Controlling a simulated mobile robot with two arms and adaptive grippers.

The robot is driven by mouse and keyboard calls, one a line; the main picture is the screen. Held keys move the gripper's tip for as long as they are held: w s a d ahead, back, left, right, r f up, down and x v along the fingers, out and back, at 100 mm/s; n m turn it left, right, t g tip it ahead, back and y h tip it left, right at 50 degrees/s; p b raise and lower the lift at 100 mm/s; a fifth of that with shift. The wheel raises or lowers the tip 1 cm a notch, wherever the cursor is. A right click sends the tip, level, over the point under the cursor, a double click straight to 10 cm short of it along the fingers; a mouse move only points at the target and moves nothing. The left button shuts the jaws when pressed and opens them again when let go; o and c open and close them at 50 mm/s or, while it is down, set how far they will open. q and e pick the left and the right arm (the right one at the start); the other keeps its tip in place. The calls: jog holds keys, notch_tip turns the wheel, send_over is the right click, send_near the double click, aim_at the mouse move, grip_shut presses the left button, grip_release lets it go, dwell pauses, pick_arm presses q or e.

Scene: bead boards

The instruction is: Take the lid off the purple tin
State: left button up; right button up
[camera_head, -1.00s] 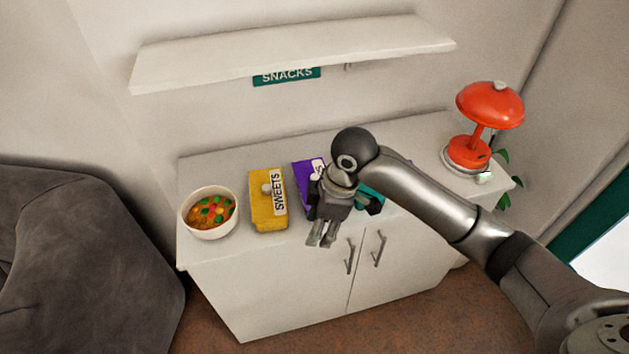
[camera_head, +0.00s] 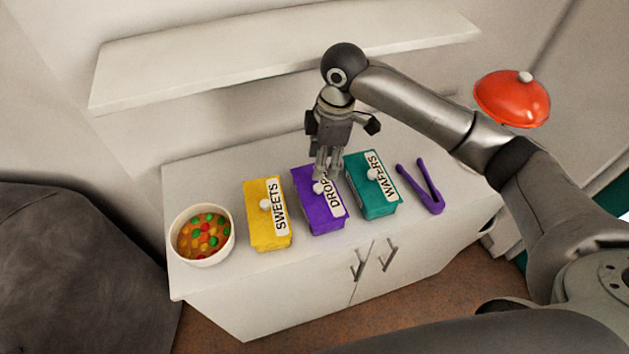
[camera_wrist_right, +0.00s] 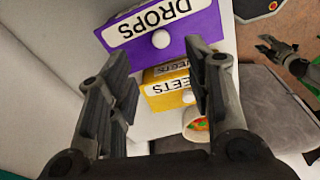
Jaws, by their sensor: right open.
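The purple tin (camera_head: 323,222) labelled DROPS stands on the cabinet between a yellow and a teal tin. Its lid is on, with a white knob (camera_head: 319,187) on top. The lid (camera_wrist_right: 190,48) and knob also show in the right wrist view. My right gripper (camera_head: 325,174) is open and empty, pointing down by the knob. In the right wrist view its fingers (camera_wrist_right: 157,62) stand apart, with the knob in line with the gap between them. I see no contact. My left gripper (camera_wrist_right: 270,46) shows small in the right wrist view; its opening is unclear.
The yellow SWEETS tin (camera_head: 268,230) and teal WAFERS tin (camera_head: 374,200) stand close on either side. Purple tongs (camera_head: 432,200) lie to the right, a bowl of sweets (camera_head: 202,240) stands at the left. A shelf (camera_head: 280,52) hangs behind; a red lamp (camera_head: 512,98) stands at right.

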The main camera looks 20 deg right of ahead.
aim_at(319, 186)
jog(key=f, duration=0.1)
jog(key=s+f, duration=0.1)
jog(key=f, duration=0.1)
jog(key=shift+a, duration=0.2)
jog(key=shift+f+p, duration=0.3)
jog(key=shift+p, duration=0.05)
jog(key=f+p, duration=0.1)
jog(key=f, duration=0.1)
jog(key=w+f+p, duration=0.1)
jog(key=f, duration=0.1)
jog(key=shift+a+f, duration=0.2)
jog(key=shift+s+f, duration=0.1)
jog(key=shift+f, duration=0.3)
jog(key=shift+c, duration=1.5)
pick_arm(q)
jog(key=s+r, duration=0.2)
jog(key=s, duration=0.1)
jog(key=shift+r, duration=0.4)
pick_arm(e)
grip_shut()
